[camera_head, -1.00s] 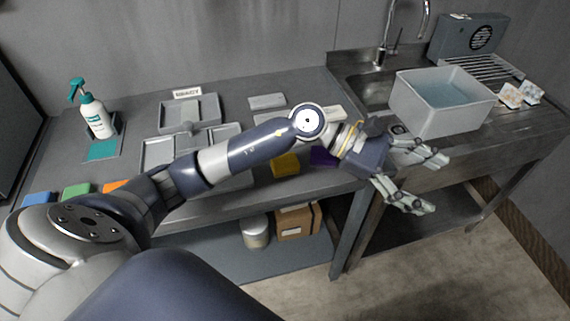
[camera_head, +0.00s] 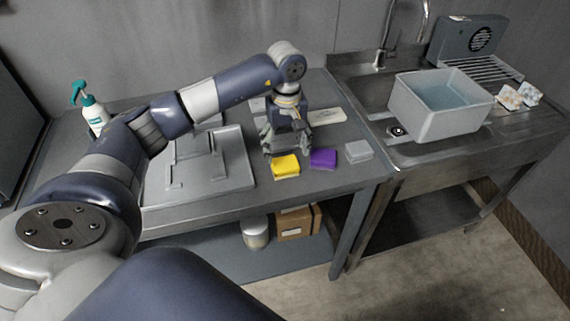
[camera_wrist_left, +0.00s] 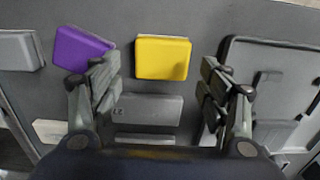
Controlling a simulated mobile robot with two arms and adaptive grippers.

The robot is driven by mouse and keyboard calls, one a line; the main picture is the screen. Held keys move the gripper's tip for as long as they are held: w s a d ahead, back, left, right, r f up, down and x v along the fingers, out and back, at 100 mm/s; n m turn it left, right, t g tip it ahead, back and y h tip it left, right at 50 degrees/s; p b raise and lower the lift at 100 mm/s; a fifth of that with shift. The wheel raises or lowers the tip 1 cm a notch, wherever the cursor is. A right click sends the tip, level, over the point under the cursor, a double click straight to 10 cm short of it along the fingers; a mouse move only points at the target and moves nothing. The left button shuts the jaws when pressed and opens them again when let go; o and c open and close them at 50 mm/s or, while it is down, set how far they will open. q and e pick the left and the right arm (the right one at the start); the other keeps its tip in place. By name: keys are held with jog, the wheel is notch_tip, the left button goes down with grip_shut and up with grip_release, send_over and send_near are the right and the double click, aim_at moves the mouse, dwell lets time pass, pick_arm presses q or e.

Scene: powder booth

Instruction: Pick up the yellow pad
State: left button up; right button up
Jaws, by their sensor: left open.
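The yellow pad (camera_head: 285,166) lies flat on the grey table near its front edge. In the left wrist view the yellow pad (camera_wrist_left: 162,57) is between and ahead of the open fingers, apart from them. My left gripper (camera_head: 285,150) is over the table just behind the pad, pointing down. Its fingers (camera_wrist_left: 162,90) are spread wide and hold nothing. My right gripper is not in view.
A purple pad (camera_head: 323,158) and a light grey pad (camera_head: 358,151) lie right of the yellow one. A grey tray (camera_head: 236,181) is to its left. A spray bottle (camera_head: 93,112) stands far left. A sink unit with a water-filled tub (camera_head: 436,122) is right.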

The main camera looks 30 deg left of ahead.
aim_at(285, 162)
pick_arm(q)
jog(key=shift+f, duration=0.4)
jog(key=shift+s+f+p, duration=0.15)
jog(key=shift+f+p, duration=0.35)
jog(key=shift+f, duration=0.05)
notch_tip(285, 162, down, 3)
jog(key=shift+a+f+p, duration=0.1)
jog(key=shift+f+p, duration=0.1)
jog(key=shift+p, duration=0.6)
jog(key=shift+f, duration=0.45)
jog(key=c, duration=0.9)
jog(key=shift+r, duration=0.2)
